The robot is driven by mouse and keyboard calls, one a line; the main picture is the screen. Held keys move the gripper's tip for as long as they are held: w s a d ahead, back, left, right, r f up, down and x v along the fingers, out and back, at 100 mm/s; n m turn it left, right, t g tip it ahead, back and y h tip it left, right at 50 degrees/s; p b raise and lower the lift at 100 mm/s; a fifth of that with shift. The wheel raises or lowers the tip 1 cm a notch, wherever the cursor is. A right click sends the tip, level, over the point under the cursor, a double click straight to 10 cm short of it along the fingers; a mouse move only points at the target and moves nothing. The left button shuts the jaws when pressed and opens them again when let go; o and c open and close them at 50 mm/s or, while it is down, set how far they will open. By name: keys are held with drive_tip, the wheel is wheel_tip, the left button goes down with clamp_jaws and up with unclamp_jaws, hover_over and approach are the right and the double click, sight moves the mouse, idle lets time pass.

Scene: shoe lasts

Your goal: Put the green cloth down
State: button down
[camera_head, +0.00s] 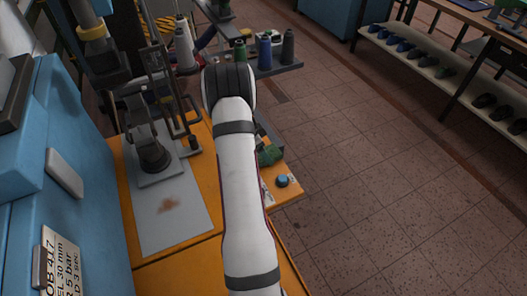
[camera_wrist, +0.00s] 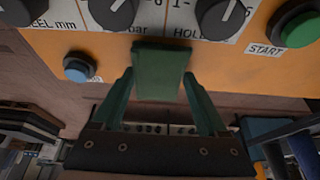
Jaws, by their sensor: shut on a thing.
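In the wrist view my gripper (camera_wrist: 160,100) has dark green fingers, and they are closed on a flat green piece, the green cloth (camera_wrist: 158,72). The cloth stands out past the fingertips, in front of an orange control panel (camera_wrist: 265,75) with dials. I cannot tell from this view whether it touches the panel. In the head view my arm covers most of the gripper. A small green part shows just right of the arm, and I cannot tell whether it is the gripper or the cloth.
A grey plate (camera_head: 165,225) with a brown stain lies on the orange bench, left of my arm. A press (camera_head: 152,150) stands behind it. A blue button (camera_head: 282,181) is on the bench's right edge. A green START button (camera_wrist: 300,28) shows on the panel. Thread spools (camera_head: 264,52) stand behind.

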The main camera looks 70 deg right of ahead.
drive_tip(key=shift+f, duration=0.25)
unclamp_jaws()
drive_tip(key=v, duration=1.2)
drive_tip(key=shift+r, duration=0.2)
drive_tip(key=shift+a, duration=0.1)
drive_tip(key=w+a+r+n+t+y, duration=0.1)
drive_tip(key=a+r+n, duration=0.25)
drive_tip(key=a, duration=0.65)
drive_tip(key=w+a+r+n, duration=0.1)
drive_tip(key=a+r+n, duration=0.3)
drive_tip(key=a, duration=0.6)
drive_tip(key=w+a+r+n+t+y, duration=0.15)
drive_tip(key=a+n, duration=0.35)
drive_tip(key=a, duration=0.5)
drive_tip(key=s+a+n+y, duration=0.1)
drive_tip(key=s+a+n, duration=0.3)
drive_tip(key=a, duration=0.4)
drive_tip(key=s+a+n+y, duration=0.1)
drive_tip(key=s+a+n, duration=0.4)
drive_tip(key=a, duration=0.2)
drive_tip(key=shift+a+r, duration=0.4)
